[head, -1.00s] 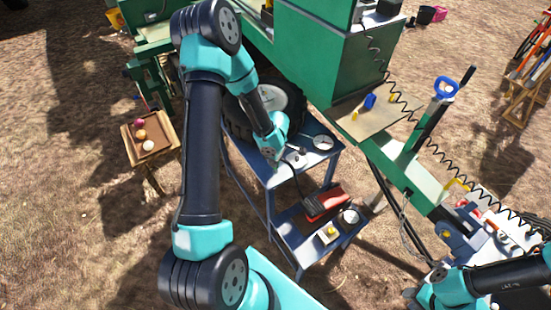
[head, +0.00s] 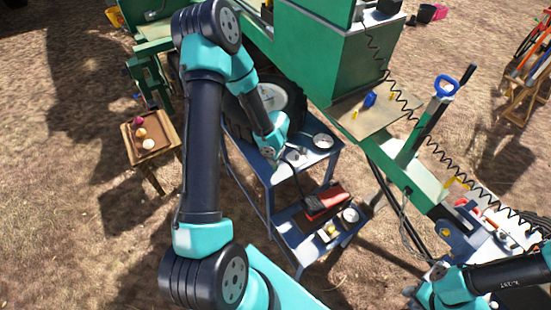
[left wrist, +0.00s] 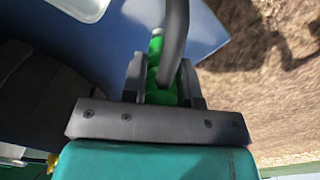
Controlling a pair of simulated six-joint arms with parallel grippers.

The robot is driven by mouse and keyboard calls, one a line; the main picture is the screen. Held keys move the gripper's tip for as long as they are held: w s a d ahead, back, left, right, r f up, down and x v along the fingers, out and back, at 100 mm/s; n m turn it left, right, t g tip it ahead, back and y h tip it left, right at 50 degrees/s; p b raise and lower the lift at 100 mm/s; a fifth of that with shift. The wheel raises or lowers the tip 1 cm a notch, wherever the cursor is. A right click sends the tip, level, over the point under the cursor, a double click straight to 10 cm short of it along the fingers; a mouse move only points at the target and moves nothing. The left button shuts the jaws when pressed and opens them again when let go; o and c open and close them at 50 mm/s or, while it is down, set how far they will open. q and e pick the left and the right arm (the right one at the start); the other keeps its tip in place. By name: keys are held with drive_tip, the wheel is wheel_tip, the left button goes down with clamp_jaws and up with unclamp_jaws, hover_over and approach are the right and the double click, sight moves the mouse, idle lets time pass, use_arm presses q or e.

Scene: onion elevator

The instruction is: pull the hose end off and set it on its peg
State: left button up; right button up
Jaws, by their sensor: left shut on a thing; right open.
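In the left wrist view my left gripper (left wrist: 162,80) is shut on a green fitting (left wrist: 155,47), which I take to be the hose end. A thick grey hose (left wrist: 174,40) curves in front of it and hides part of it. In the head view my left gripper (head: 285,154) is over the top of the blue cart (head: 322,159), and the fitting is too small to make out there. My right gripper (head: 438,272) is low at the right, apart from the cart, and its fingers are hard to make out. I cannot tell which part is the hose's peg.
A round metal dish (head: 322,141) sits on the cart top. A red-and-black box (head: 326,201) lies on its lower shelf. A green machine (head: 325,50) with a black wheel stands behind. A black coiled line (head: 435,143) hangs along the green beam at right. A wooden stand (head: 165,153) is at left.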

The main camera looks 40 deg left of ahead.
use_arm(q)
drive_tip(key=shift+f, duration=0.45)
idle(0.3)
drive_tip(key=o, duration=1.4)
drive_tip(key=shift+o, duration=0.2)
drive_tip(key=shift+r, duration=0.1)
drive_tip(key=shift+r, duration=3.4)
drive_tip(key=s+d+f+m+h, duration=0.2)
drive_tip(key=s+d+f+m, duration=0.3)
drive_tip(key=d+m, duration=0.4)
drive_tip(key=s+d+f+m+h, duration=0.1)
drive_tip(key=s+d+f+m, duration=0.5)
drive_tip(key=d+m, duration=0.3)
drive_tip(key=shift+s+m+t+h, duration=0.15)
drive_tip(key=shift+m+t+h, duration=0.15)
drive_tip(key=shift+t+h, duration=0.1)
